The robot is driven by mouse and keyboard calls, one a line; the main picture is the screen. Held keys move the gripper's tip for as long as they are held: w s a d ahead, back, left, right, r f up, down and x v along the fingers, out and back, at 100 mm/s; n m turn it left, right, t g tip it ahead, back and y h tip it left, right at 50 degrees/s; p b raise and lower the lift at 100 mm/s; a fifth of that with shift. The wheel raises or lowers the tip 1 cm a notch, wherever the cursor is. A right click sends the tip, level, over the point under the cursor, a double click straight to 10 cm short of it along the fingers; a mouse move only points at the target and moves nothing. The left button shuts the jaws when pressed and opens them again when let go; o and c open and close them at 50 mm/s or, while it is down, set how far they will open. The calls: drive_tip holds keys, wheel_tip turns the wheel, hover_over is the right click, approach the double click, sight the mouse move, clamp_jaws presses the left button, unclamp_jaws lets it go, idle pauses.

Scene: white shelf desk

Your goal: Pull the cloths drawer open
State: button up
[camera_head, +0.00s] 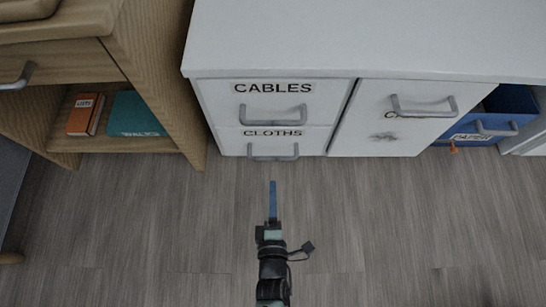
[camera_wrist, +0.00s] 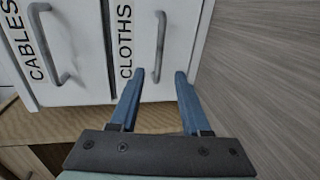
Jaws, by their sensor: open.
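The cloths drawer (camera_head: 229,142) is the lower drawer on the left of a white cabinet and looks shut. Its grey bar handle (camera_head: 272,157) sits below the CLOTHS label. My gripper (camera_head: 272,184) is in front of this handle, over the floor, with a visible gap in the head view. In the wrist view the drawer front (camera_wrist: 135,15) appears turned sideways. There my gripper (camera_wrist: 160,76) is open and empty, its two blue fingers apart. The lower end of the handle (camera_wrist: 161,40) shows between the fingertips; I cannot tell its depth from them.
The CABLES drawer (camera_head: 215,103) is directly above, with its own protruding handle (camera_head: 272,116). A white door or drawer (camera_head: 375,140) with a handle is to the right, then a blue drawer (camera_head: 470,128). A wooden shelf (camera_head: 160,70) stands left. The floor (camera_head: 160,240) in front is clear.

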sight(273, 157)
drive_tip(key=shift+b+x, duration=3.15)
drive_tip(key=shift+x, duration=2.65)
drive_tip(key=shift+r, duration=0.1)
clamp_jaws()
